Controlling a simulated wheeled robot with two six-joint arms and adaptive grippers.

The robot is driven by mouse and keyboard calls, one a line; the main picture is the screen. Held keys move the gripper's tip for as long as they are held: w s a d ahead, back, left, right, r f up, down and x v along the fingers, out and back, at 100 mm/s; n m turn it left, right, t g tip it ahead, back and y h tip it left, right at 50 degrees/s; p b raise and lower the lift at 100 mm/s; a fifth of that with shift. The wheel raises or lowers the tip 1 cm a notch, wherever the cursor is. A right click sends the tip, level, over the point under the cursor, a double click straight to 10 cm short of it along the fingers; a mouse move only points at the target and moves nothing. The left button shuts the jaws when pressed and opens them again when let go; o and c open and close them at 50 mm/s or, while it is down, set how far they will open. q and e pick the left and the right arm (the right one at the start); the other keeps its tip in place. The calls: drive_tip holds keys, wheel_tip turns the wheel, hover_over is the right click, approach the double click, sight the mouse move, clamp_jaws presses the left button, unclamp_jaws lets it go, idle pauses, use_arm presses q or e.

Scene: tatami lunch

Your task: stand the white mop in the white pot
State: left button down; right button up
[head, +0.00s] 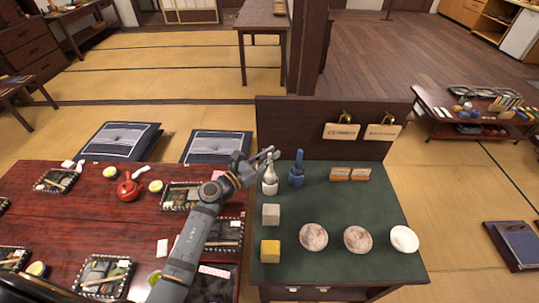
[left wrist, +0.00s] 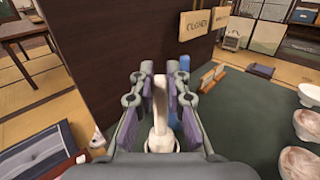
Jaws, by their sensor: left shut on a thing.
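The white mop (head: 269,173) is upright at the left back of the green-topped counter. My left gripper (head: 268,154) is shut on the upper part of its handle. The white pot (head: 270,188) is directly below the mop, and the mop's lower end is at or inside its mouth; I cannot tell how deep. In the left wrist view the pale handle (left wrist: 159,102) stands between the two fingers, with a white rounded shape below it. My right gripper is out of view.
A blue mop in a blue pot (head: 297,178) stands close on the right. A grey block (head: 271,214), a yellow block (head: 270,251), several bowls (head: 313,237) and wooden holders (head: 340,174) share the counter (head: 340,207). A dark panel (head: 300,120) with hanging signs rises behind.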

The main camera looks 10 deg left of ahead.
use_arm(q)
drive_tip(key=shift+f, duration=0.15)
drive_tip(key=c, duration=1.3)
unclamp_jaws()
drive_tip(key=shift+o, duration=0.2)
drive_tip(key=v, duration=1.2)
